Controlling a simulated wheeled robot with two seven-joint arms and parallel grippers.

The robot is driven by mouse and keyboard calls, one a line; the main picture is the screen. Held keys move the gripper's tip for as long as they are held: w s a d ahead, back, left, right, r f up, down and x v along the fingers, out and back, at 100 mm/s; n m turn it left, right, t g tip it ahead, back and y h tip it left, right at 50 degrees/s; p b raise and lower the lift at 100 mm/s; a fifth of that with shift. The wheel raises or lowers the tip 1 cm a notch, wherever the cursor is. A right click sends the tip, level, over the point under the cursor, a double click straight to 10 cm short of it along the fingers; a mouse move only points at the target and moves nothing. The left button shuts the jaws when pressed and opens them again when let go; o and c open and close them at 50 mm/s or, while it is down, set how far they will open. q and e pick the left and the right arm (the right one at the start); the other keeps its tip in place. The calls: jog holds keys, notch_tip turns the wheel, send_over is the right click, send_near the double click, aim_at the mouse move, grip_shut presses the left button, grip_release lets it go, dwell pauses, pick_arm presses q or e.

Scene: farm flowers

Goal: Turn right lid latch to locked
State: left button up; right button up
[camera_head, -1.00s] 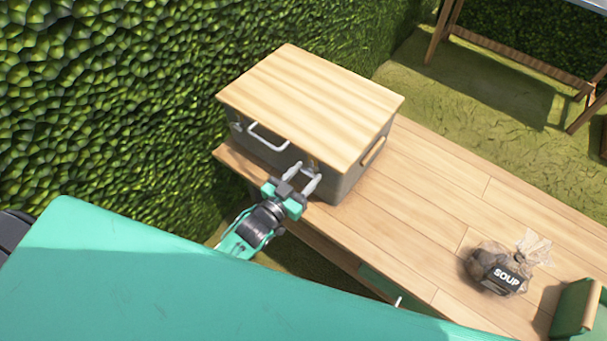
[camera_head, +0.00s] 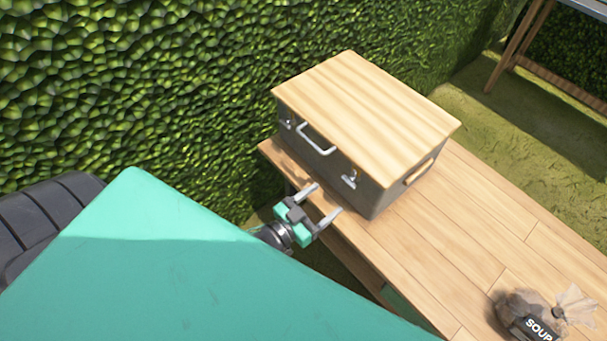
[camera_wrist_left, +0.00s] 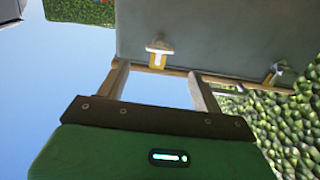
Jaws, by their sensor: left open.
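A grey box (camera_head: 369,193) with a light wooden lid (camera_head: 365,110) stands on the plank table. Its right lid latch (camera_head: 349,180) is a small metal fitting on the front face, below the lid edge. It also shows in the left wrist view (camera_wrist_left: 159,50), seen between the fingers and beyond them. I cannot tell whether it is locked. My left gripper (camera_head: 325,200) is open and empty in front of the box, its fingertips pointing at the front face, apart from the latch. The left latch (camera_head: 286,124) is farther left. My right gripper is not in view.
A metal handle (camera_head: 316,139) sits between the latches. A wooden handle (camera_head: 420,172) is on the box's right side. A soup bag (camera_head: 527,314) lies on the table (camera_head: 460,240) at the lower right. A hedge (camera_head: 130,80) stands behind. The table between box and bag is clear.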

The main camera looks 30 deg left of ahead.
pick_arm(q)
jog(key=v, duration=0.6)
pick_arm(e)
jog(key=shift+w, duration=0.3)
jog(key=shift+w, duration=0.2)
pick_arm(q)
jog(key=shift+f, duration=0.1)
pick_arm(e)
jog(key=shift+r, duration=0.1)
